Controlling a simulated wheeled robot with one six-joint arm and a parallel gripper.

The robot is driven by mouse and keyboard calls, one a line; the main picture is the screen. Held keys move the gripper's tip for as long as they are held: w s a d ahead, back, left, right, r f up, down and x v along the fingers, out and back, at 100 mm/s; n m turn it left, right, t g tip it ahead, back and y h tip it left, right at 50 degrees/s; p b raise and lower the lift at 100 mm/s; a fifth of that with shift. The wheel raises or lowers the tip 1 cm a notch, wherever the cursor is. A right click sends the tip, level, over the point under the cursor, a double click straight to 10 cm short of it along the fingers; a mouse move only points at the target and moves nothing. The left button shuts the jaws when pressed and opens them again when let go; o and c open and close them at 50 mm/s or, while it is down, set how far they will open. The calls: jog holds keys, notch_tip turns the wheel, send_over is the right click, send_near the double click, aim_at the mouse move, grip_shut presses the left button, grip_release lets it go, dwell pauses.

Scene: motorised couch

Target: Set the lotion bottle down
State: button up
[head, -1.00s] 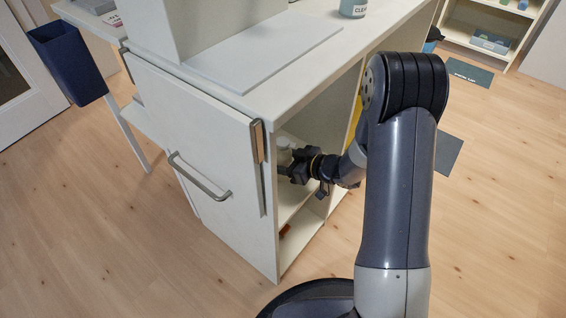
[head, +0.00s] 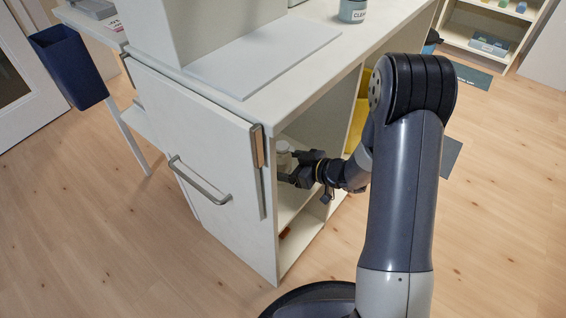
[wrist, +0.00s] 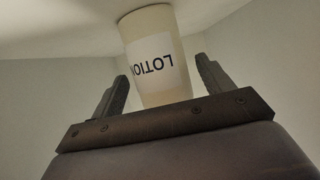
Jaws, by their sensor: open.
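The lotion bottle (wrist: 160,60) is pale, with a white label reading "LOTIO…" upside down in the wrist view. Its wide end meets a pale surface at the top of that inverted view, so it appears to stand upright on the shelf inside the cabinet. In the head view the bottle (head: 284,153) shows partly, at the cabinet's open side. My gripper (head: 292,169) is open beside it, reaching into the compartment. In the wrist view my gripper's two fingers (wrist: 161,72) are spread to either side of the bottle, with gaps visible.
The white cabinet (head: 205,165) has a grey handle (head: 198,180) on its front panel. Its compartment walls and upper board leave limited room around my gripper. A lower shelf holds a small orange-brown item (head: 286,232). A jar (head: 353,10) stands on the top. Wood floor lies clear in front.

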aim_at(289, 156)
jog(key=p+v, duration=0.2)
jog(key=v, duration=0.8)
jog(key=shift+p, duration=0.4)
jog(key=shift+d, duration=0.15)
jog(key=b+x, duration=0.4)
jog(key=x, duration=0.7)
jog(key=shift+a+f, duration=0.2)
jog(key=shift+a, duration=0.15)
jog(key=shift+w+r+p, duration=0.15)
jog(key=shift+r+p, duration=0.85)
jog(key=shift+r, duration=0.95)
